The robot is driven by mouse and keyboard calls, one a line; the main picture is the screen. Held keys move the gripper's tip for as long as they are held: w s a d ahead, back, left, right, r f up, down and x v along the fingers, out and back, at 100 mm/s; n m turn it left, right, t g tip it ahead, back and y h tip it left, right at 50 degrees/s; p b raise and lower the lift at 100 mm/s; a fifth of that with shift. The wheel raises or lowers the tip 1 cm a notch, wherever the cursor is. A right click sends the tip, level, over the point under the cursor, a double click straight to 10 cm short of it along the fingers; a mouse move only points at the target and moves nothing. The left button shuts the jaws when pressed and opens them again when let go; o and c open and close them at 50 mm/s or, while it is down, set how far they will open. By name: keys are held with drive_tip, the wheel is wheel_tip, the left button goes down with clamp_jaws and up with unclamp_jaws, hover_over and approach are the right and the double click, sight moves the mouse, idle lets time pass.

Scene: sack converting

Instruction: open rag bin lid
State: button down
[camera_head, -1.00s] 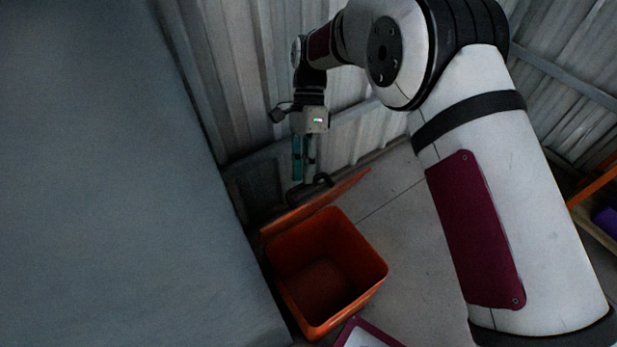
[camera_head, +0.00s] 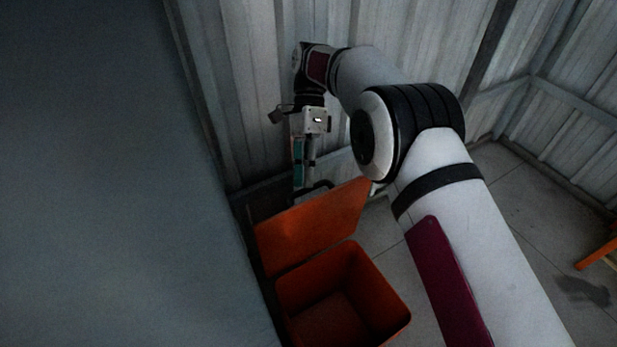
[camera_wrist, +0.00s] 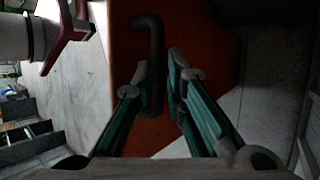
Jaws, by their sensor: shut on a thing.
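The orange rag bin (camera_head: 322,286) stands on the floor with its mouth uncovered and a dark interior. Its orange lid (camera_head: 315,228) is swung up and back at the far side of the mouth, with its inner face towards the head camera. The lid also shows in the wrist view (camera_wrist: 203,42). A dark bar handle (camera_wrist: 154,40) sits on the lid. My gripper (camera_wrist: 160,80) is shut on this handle, its teal-sided fingers on either side of it. In the head view my gripper (camera_head: 301,186) is at the lid's far edge, and its fingertips are partly hidden.
A large grey surface (camera_head: 100,180) fills the left side, close to the bin. A corrugated metal wall (camera_head: 235,90) stands behind my gripper and the lid. Bare floor (camera_head: 520,215) lies to the right, with an orange object (camera_head: 597,255) at the right edge.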

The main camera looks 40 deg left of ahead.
drive_tip(key=shift+f, duration=1.35)
drive_tip(key=c, duration=1.5)
unclamp_jaws()
drive_tip(key=shift+o, duration=0.2)
drive_tip(key=shift+w, duration=0.1)
drive_tip(key=shift+c, duration=0.5)
